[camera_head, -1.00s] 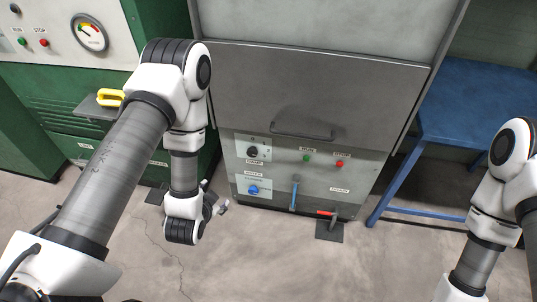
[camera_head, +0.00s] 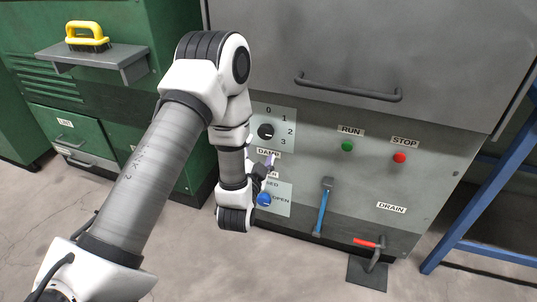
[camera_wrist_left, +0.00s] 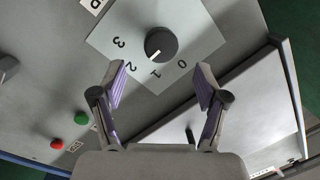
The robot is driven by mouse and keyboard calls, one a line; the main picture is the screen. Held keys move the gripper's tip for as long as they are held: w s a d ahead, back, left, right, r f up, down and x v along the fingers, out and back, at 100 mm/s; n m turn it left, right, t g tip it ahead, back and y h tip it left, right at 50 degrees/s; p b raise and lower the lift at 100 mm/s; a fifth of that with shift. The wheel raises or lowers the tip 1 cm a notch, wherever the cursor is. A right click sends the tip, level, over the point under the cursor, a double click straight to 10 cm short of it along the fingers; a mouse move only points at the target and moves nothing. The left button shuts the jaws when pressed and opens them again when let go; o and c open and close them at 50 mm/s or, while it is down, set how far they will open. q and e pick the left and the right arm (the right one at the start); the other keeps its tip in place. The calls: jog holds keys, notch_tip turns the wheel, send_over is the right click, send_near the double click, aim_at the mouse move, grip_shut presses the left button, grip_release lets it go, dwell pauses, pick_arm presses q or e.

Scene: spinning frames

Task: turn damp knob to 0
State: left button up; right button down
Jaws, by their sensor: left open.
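The damp knob (camera_head: 266,131) is a round black knob on a light plate marked 0 to 3, on the grey machine's front panel. In the left wrist view the knob (camera_wrist_left: 161,43) shows a white pointer line that appears to lie between 1 and 2. My left gripper (camera_head: 268,163) is just below the knob in the head view, by the DAMP label. In the wrist view the left gripper (camera_wrist_left: 160,67) is open and empty. Its fingers are spread to either side of the knob's axis, apart from the knob. My right gripper is out of view.
A blue knob (camera_head: 264,200) marked OPEN sits below the gripper. A yellow brush (camera_head: 87,36) rests on a shelf at left.

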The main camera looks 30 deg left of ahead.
aim_at(265, 135)
pick_arm(q)
jog(key=b+x, duration=0.1)
jog(key=x, duration=0.6)
jog(key=shift+w+a+b, duration=0.15)
jog(key=shift+w+b, duration=0.2)
jog(key=shift+c, duration=0.4)
jog(key=c, duration=1.1)
